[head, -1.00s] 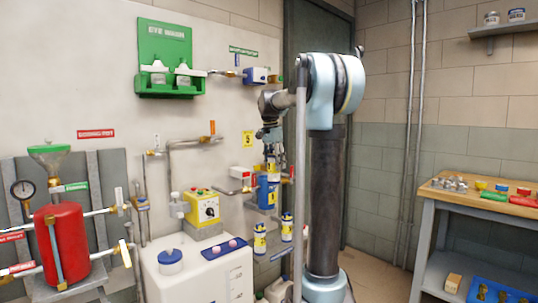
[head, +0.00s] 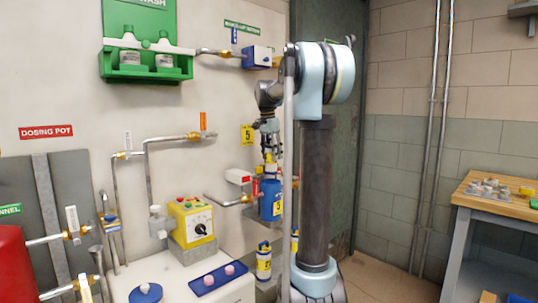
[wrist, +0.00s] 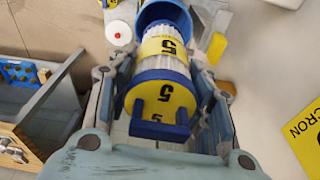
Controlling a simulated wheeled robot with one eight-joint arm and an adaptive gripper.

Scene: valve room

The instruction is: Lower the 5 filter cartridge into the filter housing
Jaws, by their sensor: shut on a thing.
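My gripper (head: 268,140) is shut on the 5 filter cartridge (head: 270,168), which hangs over the blue filter housing (head: 271,205) on the wall. In the wrist view the cartridge (wrist: 165,95) has a yellow end marked 5, blue rims, a blue handle, white pleats and a yellow 5 band. My gripper's fingers (wrist: 163,85) lie on both sides of it. Its far end meets the open blue rim of the housing (wrist: 160,12) in that view. I cannot tell how deep, if at all, it sits inside.
A yellow 5 sign (head: 247,134) is on the wall beside the housing. Another cartridge (head: 263,262) stands below. A yellow control box (head: 193,220) is left; a wooden workbench (head: 480,203) is right.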

